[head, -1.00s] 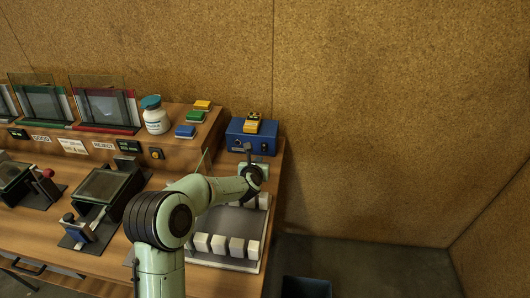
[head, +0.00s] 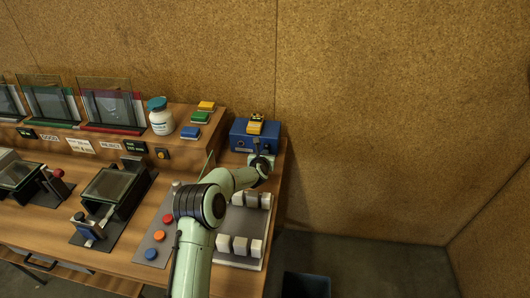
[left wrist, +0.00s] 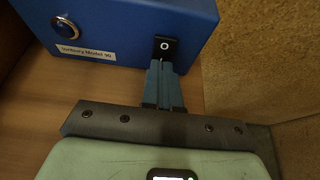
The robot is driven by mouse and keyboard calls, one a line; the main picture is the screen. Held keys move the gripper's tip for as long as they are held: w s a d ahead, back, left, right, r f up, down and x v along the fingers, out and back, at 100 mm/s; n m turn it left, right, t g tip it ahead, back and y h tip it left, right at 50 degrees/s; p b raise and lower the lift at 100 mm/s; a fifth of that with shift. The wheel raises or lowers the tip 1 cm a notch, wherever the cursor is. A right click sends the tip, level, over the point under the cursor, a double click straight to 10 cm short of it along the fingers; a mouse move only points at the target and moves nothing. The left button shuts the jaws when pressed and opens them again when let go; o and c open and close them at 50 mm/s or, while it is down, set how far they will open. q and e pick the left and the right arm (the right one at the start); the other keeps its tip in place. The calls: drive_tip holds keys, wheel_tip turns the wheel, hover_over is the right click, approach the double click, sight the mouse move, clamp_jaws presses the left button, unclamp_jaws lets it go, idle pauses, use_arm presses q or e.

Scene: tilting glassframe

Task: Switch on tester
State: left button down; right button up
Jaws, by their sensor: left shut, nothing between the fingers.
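The tester is a blue box (head: 240,138) at the back right corner of the bench. In the left wrist view its blue front (left wrist: 115,30) carries a label reading "Ionbury Model 90", a round metal-rimmed knob (left wrist: 65,27) and a black rocker switch (left wrist: 165,45) marked with a white O. My left gripper (left wrist: 161,66) is shut and empty, with its fingertips at the lower edge of the switch. I cannot tell whether they touch it. In the head view the left gripper (head: 257,146) is small and in front of the box. My right gripper is not in view.
A yellow-and-black device (head: 256,123) rests on the box. A white bottle (head: 160,118) and coloured blocks stand on the shelf to the left. Corkboard walls are close behind; floor is open to the right.

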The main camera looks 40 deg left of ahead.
use_arm(q)
drive_tip(key=shift+w+a+f, duration=0.1)
drive_tip(key=shift+w+f, duration=0.05)
drive_tip(key=shift+f+b, duration=0.35)
drive_tip(key=shift+b, duration=0.1)
drive_tip(key=shift+r, duration=0.3)
